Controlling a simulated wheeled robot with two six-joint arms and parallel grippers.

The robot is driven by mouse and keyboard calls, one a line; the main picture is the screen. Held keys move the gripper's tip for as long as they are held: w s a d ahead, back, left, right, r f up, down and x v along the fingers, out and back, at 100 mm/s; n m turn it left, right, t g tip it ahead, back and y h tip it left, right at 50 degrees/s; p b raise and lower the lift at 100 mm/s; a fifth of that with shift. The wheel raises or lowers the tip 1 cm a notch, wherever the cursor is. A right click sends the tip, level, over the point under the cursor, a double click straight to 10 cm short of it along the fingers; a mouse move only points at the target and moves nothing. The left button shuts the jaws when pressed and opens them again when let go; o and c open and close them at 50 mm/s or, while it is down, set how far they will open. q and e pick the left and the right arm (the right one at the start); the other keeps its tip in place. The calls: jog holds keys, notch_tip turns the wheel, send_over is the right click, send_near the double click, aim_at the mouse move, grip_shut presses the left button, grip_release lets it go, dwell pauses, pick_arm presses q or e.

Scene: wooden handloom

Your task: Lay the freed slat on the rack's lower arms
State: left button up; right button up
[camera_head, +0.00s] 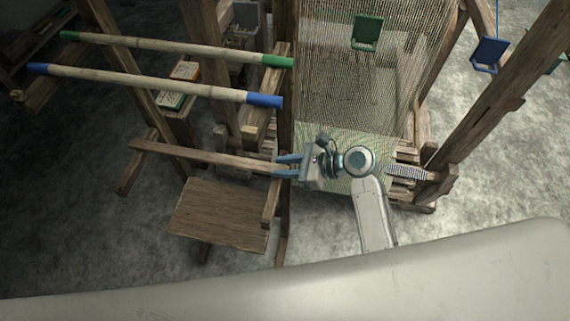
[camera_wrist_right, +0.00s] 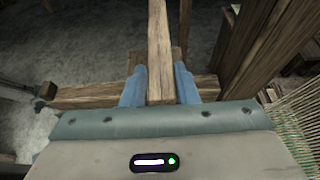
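The bare wooden slat (camera_head: 205,156) lies across the view left of the loom, and its left end reaches over the left lower arm (camera_head: 134,167) of the rack. My right gripper (camera_head: 287,166) has its blue fingers around the slat's right end, beside the right lower arm (camera_head: 271,199). In the right wrist view the slat (camera_wrist_right: 159,45) runs away between the two fingers (camera_wrist_right: 160,85), which look closed against its sides. It crosses over a wooden beam (camera_wrist_right: 85,96). I cannot tell if the slat touches the lower arms. My left gripper is out of view.
Above, a green-ended rod (camera_head: 180,47) and a blue-ended rod (camera_head: 155,85) lie across the rack's upper arms. A wooden bench (camera_head: 218,214) stands below the slat. The loom with its threads (camera_head: 365,85) stands right. Open floor (camera_head: 70,220) lies at left.

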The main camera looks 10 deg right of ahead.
jog(key=o, duration=0.5)
pick_arm(q)
jog(key=shift+s, duration=0.2)
jog(key=shift+s, duration=0.1)
pick_arm(e)
jog(key=shift+d, duration=0.25)
pick_arm(q)
jog(key=shift+s+f+b, duration=0.1)
jog(key=shift+f+b, duration=0.85)
pick_arm(e)
jog(key=shift+v, duration=5.2)
jog(key=shift+a+r, duration=0.1)
